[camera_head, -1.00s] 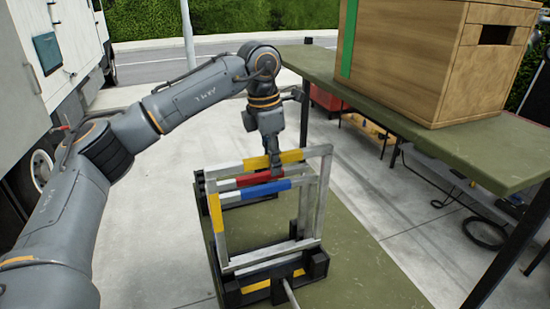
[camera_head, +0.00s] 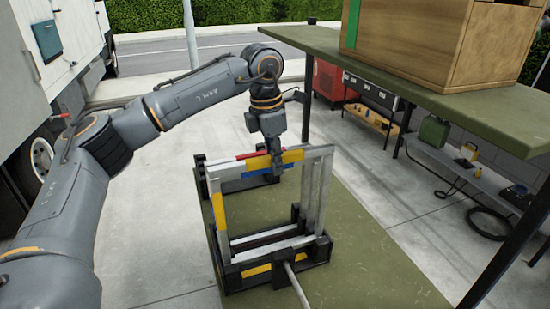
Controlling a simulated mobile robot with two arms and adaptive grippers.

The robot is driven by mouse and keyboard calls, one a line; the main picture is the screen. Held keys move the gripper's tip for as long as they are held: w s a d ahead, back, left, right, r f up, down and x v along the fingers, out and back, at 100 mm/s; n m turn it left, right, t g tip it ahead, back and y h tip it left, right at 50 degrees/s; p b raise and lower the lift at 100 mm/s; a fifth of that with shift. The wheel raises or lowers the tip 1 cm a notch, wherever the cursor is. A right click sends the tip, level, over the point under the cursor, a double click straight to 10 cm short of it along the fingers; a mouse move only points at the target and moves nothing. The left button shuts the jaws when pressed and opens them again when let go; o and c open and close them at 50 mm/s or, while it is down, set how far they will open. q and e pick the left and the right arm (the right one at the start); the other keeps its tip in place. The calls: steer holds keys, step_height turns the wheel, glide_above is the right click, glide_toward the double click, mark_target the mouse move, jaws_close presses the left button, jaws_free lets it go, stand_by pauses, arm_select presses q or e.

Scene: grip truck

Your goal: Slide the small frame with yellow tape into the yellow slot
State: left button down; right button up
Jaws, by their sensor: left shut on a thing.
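The small silver frame with yellow tape (camera_head: 258,163) stands upright in the dark rack (camera_head: 228,282). My left gripper (camera_head: 276,170) comes from above and is shut on its top bar, between two stretches of yellow tape. A yellow mark (camera_head: 258,269) on the rack's near side shows the yellow slot. A frame with blue tape (camera_head: 258,173) shows just below the yellow-taped bar, and red tape (camera_head: 246,155) shows just above it. I cannot tell whether the yellow-taped frame's lower end is fully seated. My right gripper is out of view.
The rack stands on a green surface (camera_head: 365,265), with a rod (camera_head: 296,285) at its near side. A green table (camera_head: 470,115) with a wooden box (camera_head: 430,50) stands at right. A low shelf (camera_head: 470,175) holds several items. A white vehicle (camera_head: 50,75) stands at left.

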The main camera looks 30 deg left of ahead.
arm_select(q)
steer(key=shift+f+b, duration=1.65)
steer(key=shift+f, duration=1.15)
steer(key=c, duration=1.2)
jaws_free()
steer(key=shift+f, duration=0.1)
steer(key=r, duration=0.8)
steer(key=s+a+r, duration=0.1)
steer(key=r, duration=0.3)
